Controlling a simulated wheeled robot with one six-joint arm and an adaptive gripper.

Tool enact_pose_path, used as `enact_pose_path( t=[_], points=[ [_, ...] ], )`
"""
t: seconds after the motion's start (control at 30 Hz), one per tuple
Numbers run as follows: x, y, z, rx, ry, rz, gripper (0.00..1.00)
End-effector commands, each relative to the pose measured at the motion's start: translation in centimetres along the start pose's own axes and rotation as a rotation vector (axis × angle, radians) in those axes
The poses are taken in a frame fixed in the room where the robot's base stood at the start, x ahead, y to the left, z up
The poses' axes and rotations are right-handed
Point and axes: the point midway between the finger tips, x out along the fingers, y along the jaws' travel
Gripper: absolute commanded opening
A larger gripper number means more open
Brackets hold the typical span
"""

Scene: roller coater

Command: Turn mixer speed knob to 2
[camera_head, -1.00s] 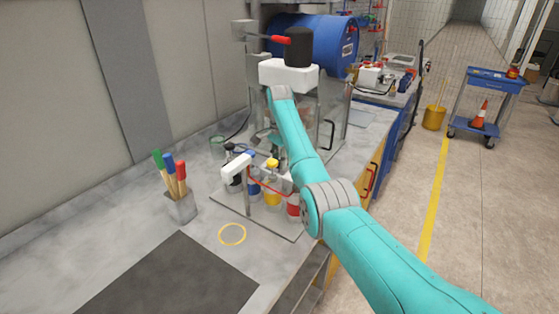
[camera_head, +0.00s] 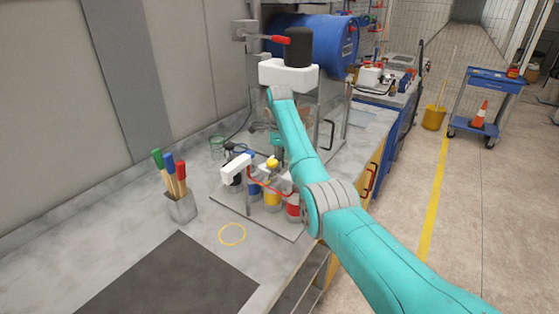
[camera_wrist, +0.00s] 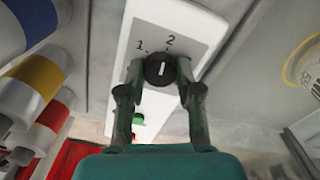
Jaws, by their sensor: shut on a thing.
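In the wrist view a round black knob (camera_wrist: 160,68) with a white pointer line sits on a grey dial plate with the numbers 1 and 2. The plate is on a white panel (camera_wrist: 140,35). The pointer stands nearly straight up in the picture, between 1 and 2. My gripper (camera_wrist: 161,72) is shut on the knob, one finger on each side. In the head view the white mixer head (camera_head: 237,168) stands over the bench beside the paint cans. The knob cannot be made out there.
Green and red buttons (camera_wrist: 138,121) lie below the knob. Blue, yellow and red cans (camera_head: 272,195) stand close by. A holder with brushes (camera_head: 180,206) is at left. A yellow ring (camera_head: 232,234) marks the bench, and a dark mat (camera_head: 170,280) lies in front.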

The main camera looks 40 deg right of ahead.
Motion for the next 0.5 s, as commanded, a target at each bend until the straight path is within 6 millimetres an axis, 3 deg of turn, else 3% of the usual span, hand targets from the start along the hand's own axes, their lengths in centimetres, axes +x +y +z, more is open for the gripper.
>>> enact_pose_path(
  t=[0.5],
  points=[
    [0.03,0.01,0.05,0.132,0.0,0.0,0.0]
  ],
)
